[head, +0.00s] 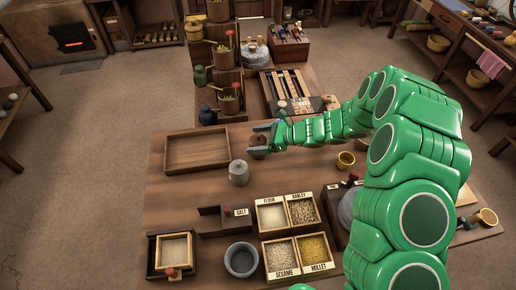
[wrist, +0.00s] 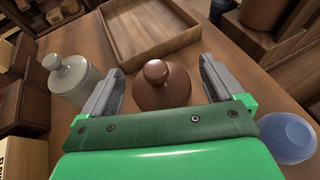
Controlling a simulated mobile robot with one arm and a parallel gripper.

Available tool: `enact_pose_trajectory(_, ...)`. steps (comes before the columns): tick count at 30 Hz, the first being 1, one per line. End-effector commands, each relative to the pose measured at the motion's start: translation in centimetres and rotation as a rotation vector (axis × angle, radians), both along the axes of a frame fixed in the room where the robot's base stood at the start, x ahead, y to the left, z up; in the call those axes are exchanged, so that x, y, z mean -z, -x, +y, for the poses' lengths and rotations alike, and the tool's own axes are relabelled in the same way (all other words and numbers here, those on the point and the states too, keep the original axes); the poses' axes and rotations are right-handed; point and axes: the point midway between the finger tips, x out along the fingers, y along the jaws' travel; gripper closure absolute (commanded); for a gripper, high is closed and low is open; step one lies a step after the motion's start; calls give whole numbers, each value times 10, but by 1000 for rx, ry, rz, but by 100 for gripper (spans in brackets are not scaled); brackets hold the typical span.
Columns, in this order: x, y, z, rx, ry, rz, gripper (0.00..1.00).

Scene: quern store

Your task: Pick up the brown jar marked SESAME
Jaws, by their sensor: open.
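A brown jar (head: 258,145) stands on the wooden table, partly hidden by my gripper in the head view. In the wrist view its round brown lid and knob (wrist: 160,88) show from above. No SESAME mark on it can be read in either view. My gripper (head: 259,140) is open, reaching in from the right. Its two grey fingers lie on either side of the jar, with a gap showing beside the lid in the wrist view (wrist: 160,68). Whether either finger touches the jar's body is hidden.
A grey lidded jar (head: 238,174) stands close by, just outside one finger in the wrist view (wrist: 68,82). An empty wooden tray (head: 166,155) lies beyond the fingertips.

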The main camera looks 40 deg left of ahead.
Motion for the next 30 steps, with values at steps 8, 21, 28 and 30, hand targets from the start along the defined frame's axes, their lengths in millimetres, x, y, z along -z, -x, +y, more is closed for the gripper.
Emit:
enact_pose_trajectory(8,0,0,1,1,0,-2,10)
enact_pose_trajectory(21,0,0,1,1,0,-2,78)
enact_pose_trajectory(28,0,0,1,1,0,-2,100)
enact_pose_trajectory(30,0,0,1,1,0,-2,100)
